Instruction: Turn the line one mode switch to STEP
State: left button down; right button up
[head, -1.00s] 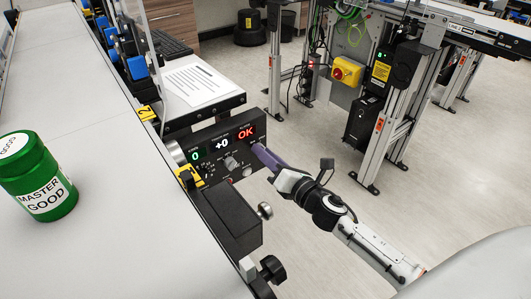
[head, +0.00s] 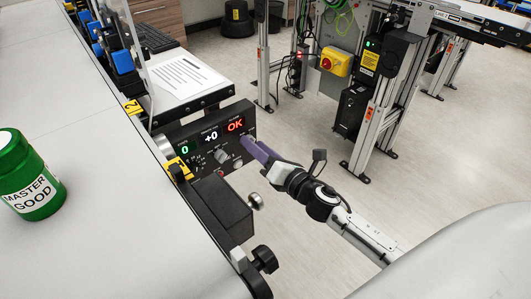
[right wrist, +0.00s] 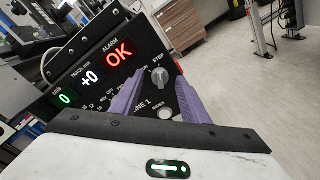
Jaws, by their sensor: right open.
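The line one control panel (head: 205,140) is a black box with lit displays reading 0, +0 and OK. In the right wrist view, the grey mode switch (right wrist: 159,77) sits on the panel (right wrist: 143,95) close to the word STEP. In the head view, the right gripper (head: 252,146) is at the panel's right end and mostly hides the switch. My left gripper is not in view.
Another grey knob (head: 222,156) and a pale button (head: 237,164) are on the panel left of the gripper. A green MASTER GOOD canister (head: 32,185) stands on the belt (head: 90,170). A paper sheet (head: 180,80) lies behind the panel.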

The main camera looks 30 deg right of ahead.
jog(key=s+d, duration=0.1)
jog(key=s, duration=0.8)
jog(key=shift+s+r, duration=0.3)
jog(key=shift+s, duration=0.05)
jog(key=s+a+f+m+g+p, duration=0.1)
jog(key=s+a+f+m+g, duration=0.3)
jog(key=m, duration=0.9)
jog(key=s+a+f+m+g+p, duration=0.2)
jog(key=s+a+f+m+g, duration=0.2)
jog(key=s+a+f+m, duration=0.5)
jog(key=s+f+m, duration=0.4)
jog(key=s, duration=0.1)
jog(key=shift+a+m+g+y, duration=0.3)
jog(key=shift+g+y, duration=0.1)
jog(key=shift+w, duration=0.1)
